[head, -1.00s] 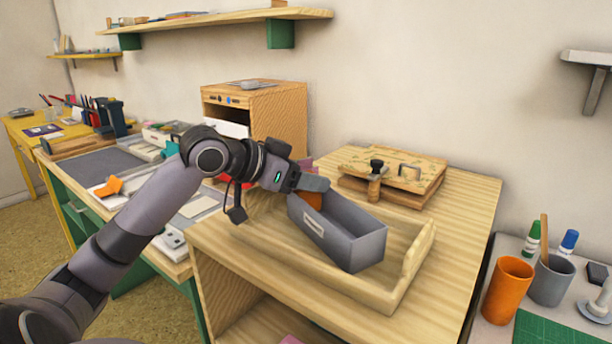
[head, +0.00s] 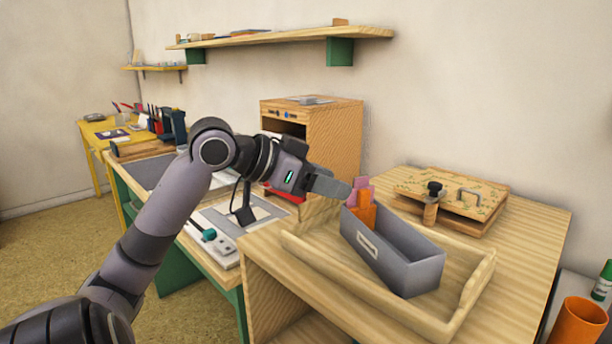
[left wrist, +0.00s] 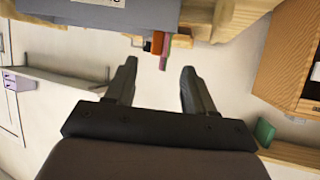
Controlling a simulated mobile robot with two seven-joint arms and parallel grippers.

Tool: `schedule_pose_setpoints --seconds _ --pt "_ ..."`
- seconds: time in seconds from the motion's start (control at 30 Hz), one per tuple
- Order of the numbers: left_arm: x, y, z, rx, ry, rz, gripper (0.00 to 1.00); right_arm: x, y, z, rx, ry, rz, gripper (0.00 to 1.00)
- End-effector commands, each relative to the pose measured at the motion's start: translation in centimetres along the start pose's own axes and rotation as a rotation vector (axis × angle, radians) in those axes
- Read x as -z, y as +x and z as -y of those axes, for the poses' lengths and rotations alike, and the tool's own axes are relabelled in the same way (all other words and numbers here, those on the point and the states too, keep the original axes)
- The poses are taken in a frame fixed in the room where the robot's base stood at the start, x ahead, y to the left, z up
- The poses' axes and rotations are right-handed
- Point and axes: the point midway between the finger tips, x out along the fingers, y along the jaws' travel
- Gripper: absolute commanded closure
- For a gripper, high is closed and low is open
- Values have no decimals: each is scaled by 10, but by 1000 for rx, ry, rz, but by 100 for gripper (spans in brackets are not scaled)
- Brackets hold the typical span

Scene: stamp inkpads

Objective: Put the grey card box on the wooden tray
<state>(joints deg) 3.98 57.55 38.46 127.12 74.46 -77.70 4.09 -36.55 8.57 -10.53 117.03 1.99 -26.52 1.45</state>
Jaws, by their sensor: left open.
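The grey card box (head: 390,248) sits inside the wooden tray (head: 462,312) on the wooden worktop, with its label facing the front left. Orange and pink cards (head: 362,207) stand in its far left end. My left gripper (head: 338,187) is just off that end of the box, open and empty. In the left wrist view the two fingers (left wrist: 158,82) are apart with nothing between them. The grey box (left wrist: 110,14) shows beyond the fingertips there, at the top edge, clear of them. My right gripper is out of view.
A wooden press (head: 450,200) stands behind the tray. A wooden cabinet (head: 325,145) stands at the back. An orange cup (head: 578,322) is at the lower right. The lower bench (head: 222,262) lies left of the worktop.

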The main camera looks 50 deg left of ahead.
Motion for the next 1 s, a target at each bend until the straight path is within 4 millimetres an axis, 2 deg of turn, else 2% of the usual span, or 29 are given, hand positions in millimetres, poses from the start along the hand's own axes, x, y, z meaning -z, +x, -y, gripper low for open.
schedule_pose_setpoints --seconds 0.2,0.33,1.0 --pt "0 -27 0 0 0 -1 46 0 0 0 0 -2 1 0" --pt "0 -36 0 -1 1 0 46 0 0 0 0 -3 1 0" --pt "-1 -40 0 -1 1 1 46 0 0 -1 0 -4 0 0"
